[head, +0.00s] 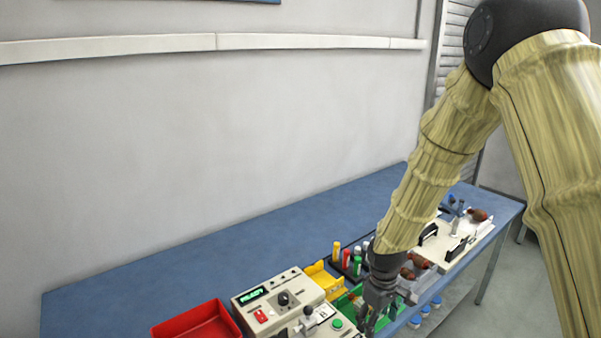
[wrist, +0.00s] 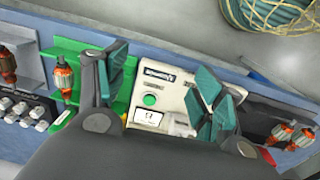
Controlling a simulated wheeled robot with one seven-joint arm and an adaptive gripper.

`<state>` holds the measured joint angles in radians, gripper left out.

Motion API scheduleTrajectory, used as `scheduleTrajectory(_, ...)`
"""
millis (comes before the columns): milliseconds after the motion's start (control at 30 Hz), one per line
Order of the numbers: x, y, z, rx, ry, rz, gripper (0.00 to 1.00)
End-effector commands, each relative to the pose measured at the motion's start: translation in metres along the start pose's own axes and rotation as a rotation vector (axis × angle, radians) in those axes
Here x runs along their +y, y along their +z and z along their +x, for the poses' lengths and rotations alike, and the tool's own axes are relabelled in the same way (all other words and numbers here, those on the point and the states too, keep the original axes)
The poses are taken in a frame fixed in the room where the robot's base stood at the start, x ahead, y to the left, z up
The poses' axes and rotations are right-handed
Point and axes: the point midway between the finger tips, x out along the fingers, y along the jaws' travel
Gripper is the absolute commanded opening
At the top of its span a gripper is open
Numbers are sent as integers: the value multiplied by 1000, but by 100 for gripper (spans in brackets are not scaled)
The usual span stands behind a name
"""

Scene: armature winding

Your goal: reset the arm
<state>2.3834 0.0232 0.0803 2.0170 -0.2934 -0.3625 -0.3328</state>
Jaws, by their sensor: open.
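My arm reaches from the right in the head view down to the blue workbench (head: 250,232). My gripper (head: 370,318) is low over the bench's front side, beside a green bin (head: 392,312). In the wrist view my gripper (wrist: 165,90) is open, its teal-padded fingers wide apart with nothing held between them. Between the fingers lies a cream machine with a green button (wrist: 149,99). A copper-wound armature (wrist: 67,78) lies in the green bin to the left of the fingers. Whether the fingers touch anything is not clear.
A red tray (head: 198,322), a cream control box (head: 276,296) with a green display and a yellow bin (head: 322,279) stand left of my gripper. Coloured bottles (head: 347,258) stand behind it. A cream fixture (head: 455,238) is further right. The bench's back left is clear.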

Motion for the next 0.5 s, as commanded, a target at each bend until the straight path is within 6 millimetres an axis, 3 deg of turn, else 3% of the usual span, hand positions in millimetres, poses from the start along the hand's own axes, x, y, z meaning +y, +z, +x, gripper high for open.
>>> scheduleTrajectory(267,-25,9,42,9,-30,38,68)
scheduleTrajectory(500,-47,34,89,18,-59,107,68)
